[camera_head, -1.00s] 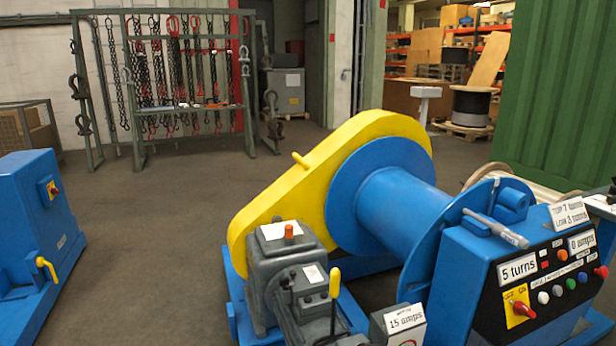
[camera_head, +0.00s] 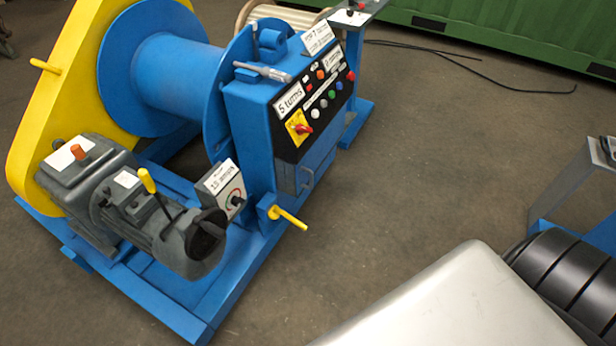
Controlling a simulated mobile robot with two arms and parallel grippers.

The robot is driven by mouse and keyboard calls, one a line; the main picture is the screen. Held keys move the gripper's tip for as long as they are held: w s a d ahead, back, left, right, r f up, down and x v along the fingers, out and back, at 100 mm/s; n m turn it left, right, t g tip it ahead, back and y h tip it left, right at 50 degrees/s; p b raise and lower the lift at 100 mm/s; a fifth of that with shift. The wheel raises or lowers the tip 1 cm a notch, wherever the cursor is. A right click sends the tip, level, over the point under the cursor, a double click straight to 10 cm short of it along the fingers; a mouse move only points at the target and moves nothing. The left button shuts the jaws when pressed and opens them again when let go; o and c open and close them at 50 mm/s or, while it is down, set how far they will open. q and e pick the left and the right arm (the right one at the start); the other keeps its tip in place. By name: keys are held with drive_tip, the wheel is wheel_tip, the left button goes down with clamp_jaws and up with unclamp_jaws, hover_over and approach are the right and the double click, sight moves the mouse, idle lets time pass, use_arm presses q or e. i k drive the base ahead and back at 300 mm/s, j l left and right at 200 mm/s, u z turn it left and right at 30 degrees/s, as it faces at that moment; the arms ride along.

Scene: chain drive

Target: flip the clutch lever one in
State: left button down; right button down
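The blue winch has a grey gearbox and motor (camera_head: 135,205) at its lower left. A lever with a yellow grip (camera_head: 147,181) rises from the top of the motor, tilted to the left. A second yellow lever (camera_head: 290,217) sticks out to the right, low on the blue frame under the control box. I see no label naming either as the clutch lever, so I cannot tell which it is. Neither of my grippers is in view.
The winch has a blue drum (camera_head: 178,82), a yellow chain guard (camera_head: 75,75) and a control box (camera_head: 262,132) with buttons and a red switch. A dial box (camera_head: 222,188) stands beside the motor. Bare floor lies right of the winch. A black cable (camera_head: 480,70) lies near the green container (camera_head: 510,30).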

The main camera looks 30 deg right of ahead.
sight(290, 220)
drive_tip(key=z, duration=0.75)
